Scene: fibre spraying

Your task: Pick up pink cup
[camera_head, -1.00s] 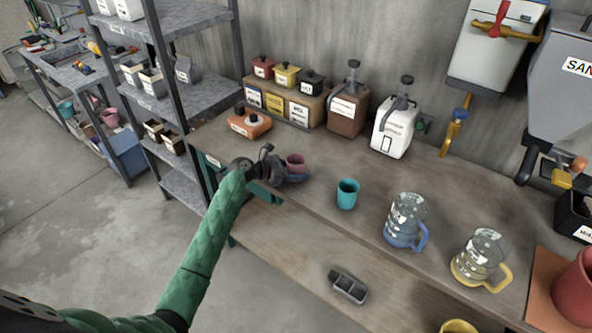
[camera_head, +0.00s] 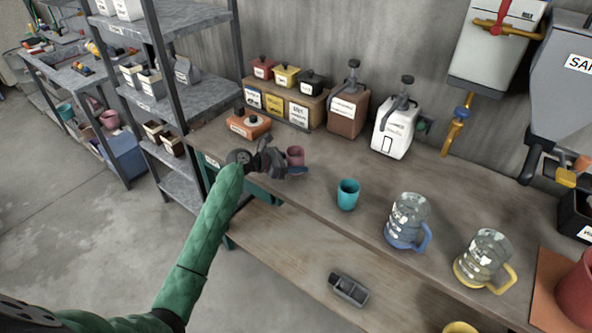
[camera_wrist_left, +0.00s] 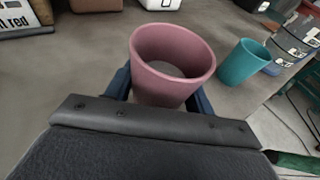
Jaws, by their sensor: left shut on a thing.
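The pink cup (camera_head: 295,156) is at the left part of the workbench in the head view. In the left wrist view the pink cup (camera_wrist_left: 172,62) is upright and open at the top, and looks empty. My left gripper (camera_head: 290,170) is shut on the cup, with its blue fingers (camera_wrist_left: 160,90) on both sides of it. The cup's base is hidden behind the gripper, so I cannot tell how far it is from the bench top. My right gripper is not in view.
A teal cup (camera_head: 348,194) stands on the bench (camera_head: 320,215) to the right. Blue-based (camera_head: 407,222) and yellow-based (camera_head: 484,258) clear jugs stand further right. An orange box (camera_head: 249,124) and small labelled bins (camera_head: 284,96) are behind. A grey shelf (camera_head: 190,95) stands left.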

